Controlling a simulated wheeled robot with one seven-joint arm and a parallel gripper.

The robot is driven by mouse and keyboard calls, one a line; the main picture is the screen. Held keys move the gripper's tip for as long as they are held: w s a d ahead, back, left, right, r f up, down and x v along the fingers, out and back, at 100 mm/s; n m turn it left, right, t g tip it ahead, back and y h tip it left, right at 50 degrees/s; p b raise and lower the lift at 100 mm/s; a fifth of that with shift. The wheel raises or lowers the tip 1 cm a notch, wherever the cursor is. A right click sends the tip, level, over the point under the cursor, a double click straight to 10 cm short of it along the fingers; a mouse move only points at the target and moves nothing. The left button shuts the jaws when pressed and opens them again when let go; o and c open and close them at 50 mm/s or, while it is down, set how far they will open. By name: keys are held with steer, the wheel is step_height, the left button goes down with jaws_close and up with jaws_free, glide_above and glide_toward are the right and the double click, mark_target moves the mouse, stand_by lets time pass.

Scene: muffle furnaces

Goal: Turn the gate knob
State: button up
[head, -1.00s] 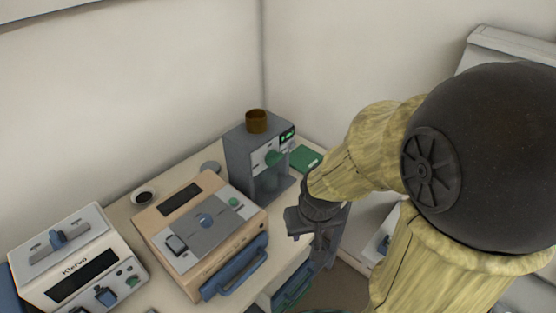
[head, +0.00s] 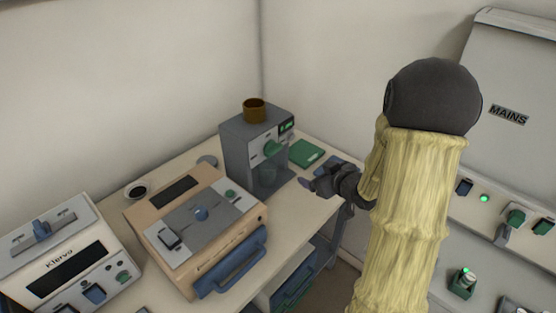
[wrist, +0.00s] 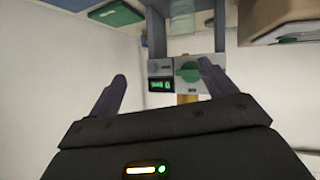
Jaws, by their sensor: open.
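A grey machine (head: 238,150) stands on the table in the corner, with a lit green display (head: 287,125) and a round green knob (head: 274,148) on its front. I see no label that names the gate knob; this green knob is the one my gripper faces. My gripper (head: 312,184) is open and empty, in front and to the right of the machine, apart from it. In the wrist view the machine appears upside down. The knob (wrist: 187,69) shows between the spread fingers (wrist: 163,80), nearer the right one, with the display (wrist: 160,85) beside it.
A brown cup (head: 254,110) sits on the machine. A green book-like item (head: 307,153) lies behind my gripper. A tan furnace (head: 160,226) with a blue handle (head: 231,275) and a white furnace (head: 30,270) stand at left. A MAINS panel (head: 505,150) is at right.

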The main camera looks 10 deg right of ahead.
mark_target(276, 152)
steer(key=s+t+y, duration=0.1)
steer(key=y, duration=0.1)
steer(key=n+y+b, duration=0.1)
steer(key=y, duration=0.2)
steer(key=s+d+n+t+y+b, duration=0.1)
steer(key=y, duration=0.1)
steer(key=shift+s+f+t, duration=0.3)
steer(key=shift+s+f, duration=0.05)
steer(key=p+x, duration=0.2)
steer(key=x, duration=1.5)
steer(key=shift+w+a+r, duration=0.15)
steer(key=shift+a, duration=0.15)
steer(key=c, duration=1)
